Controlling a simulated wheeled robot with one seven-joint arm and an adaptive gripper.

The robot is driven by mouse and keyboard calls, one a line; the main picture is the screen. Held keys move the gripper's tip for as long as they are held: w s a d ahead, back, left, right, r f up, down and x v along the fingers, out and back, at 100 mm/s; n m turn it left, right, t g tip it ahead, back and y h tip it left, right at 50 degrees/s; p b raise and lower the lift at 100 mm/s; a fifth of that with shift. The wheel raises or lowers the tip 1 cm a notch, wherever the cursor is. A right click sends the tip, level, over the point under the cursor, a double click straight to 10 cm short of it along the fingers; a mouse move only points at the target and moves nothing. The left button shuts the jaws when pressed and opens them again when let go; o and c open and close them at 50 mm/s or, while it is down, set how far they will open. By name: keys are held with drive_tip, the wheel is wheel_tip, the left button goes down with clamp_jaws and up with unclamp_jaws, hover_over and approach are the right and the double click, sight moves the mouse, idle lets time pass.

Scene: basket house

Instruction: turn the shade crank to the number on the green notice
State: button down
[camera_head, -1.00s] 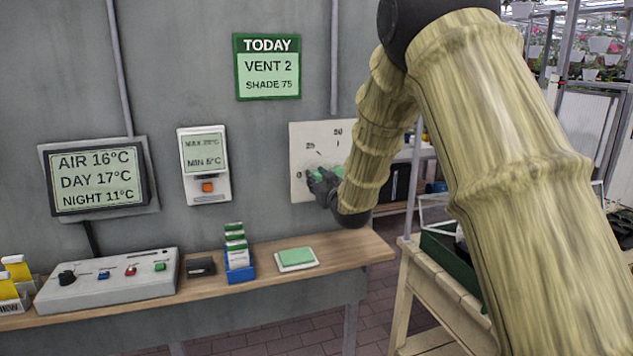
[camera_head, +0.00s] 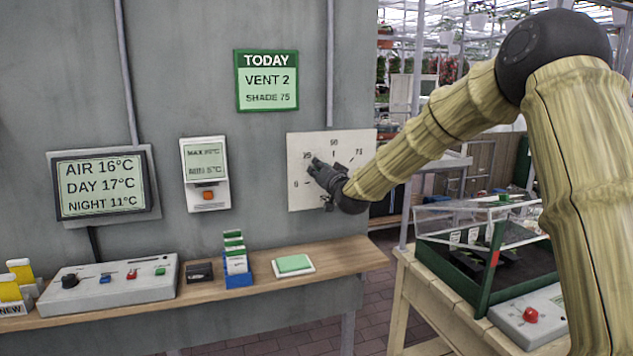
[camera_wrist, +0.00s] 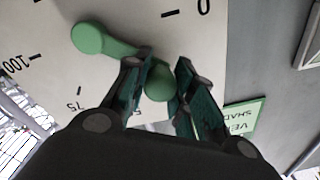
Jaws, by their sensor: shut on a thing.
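The green notice (camera_head: 266,80) on the wall reads TODAY, VENT 2, SHADE 75. The shade crank dial is a white plate (camera_head: 359,185) to its lower right, with 0, 25, 50 and 75 readable around it. My gripper (camera_head: 316,168) is at the dial's upper left, close to the 25. In the wrist view my gripper (camera_wrist: 160,80) is shut on the round knob of the green crank (camera_wrist: 110,43). The crank arm runs from its hub at upper left to the knob, roughly toward the 25 region. My gripper hides most of the crank in the head view.
A wall thermometer (camera_head: 205,173) and a display (camera_head: 101,184) hang left of the dial. The wooden shelf (camera_head: 345,258) below carries a control box (camera_head: 108,285), a blue card holder (camera_head: 238,280) and a green pad (camera_head: 294,264). A green-framed case (camera_head: 470,285) stands at right.

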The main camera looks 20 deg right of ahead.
drive_tip(key=d+m, duration=0.1)
drive_tip(key=r+m+b, duration=0.1)
drive_tip(key=m, duration=0.1)
drive_tip(key=d+m+b, duration=0.1)
drive_tip(key=shift+d+r+m, duration=0.25)
drive_tip(key=shift+d+m, duration=0.1)
drive_tip(key=shift+m, duration=0.05)
drive_tip(key=d+m+b, duration=0.2)
drive_tip(key=m, duration=0.1)
drive_tip(key=d+m+b, duration=0.1)
drive_tip(key=shift+w+r+m+h, duration=0.1)
drive_tip(key=shift+r+m+h, duration=0.2)
drive_tip(key=shift+r+m, duration=0.1)
drive_tip(key=d+m+b, duration=0.2)
drive_tip(key=m, duration=0.1)
drive_tip(key=d+m+b, duration=0.1)
drive_tip(key=b, duration=0.1)
drive_tip(key=shift+d+f+m, duration=0.15)
drive_tip(key=shift+f+m, duration=0.15)
drive_tip(key=shift+m, duration=0.1)
drive_tip(key=shift+w+d+f+m+h+b, duration=0.1)
drive_tip(key=shift+d+f+m+b, duration=0.15)
drive_tip(key=shift+d+m+b, duration=0.4)
drive_tip(key=shift+s+d+f+m+h+b, duration=0.1)
drive_tip(key=shift+d+f+m+b, duration=0.25)
drive_tip(key=shift+m+b, duration=0.6)
drive_tip(key=shift+w+d+f+m+h+b, duration=0.15)
drive_tip(key=shift+d+m+b, duration=0.4)
drive_tip(key=shift+m, duration=0.45)
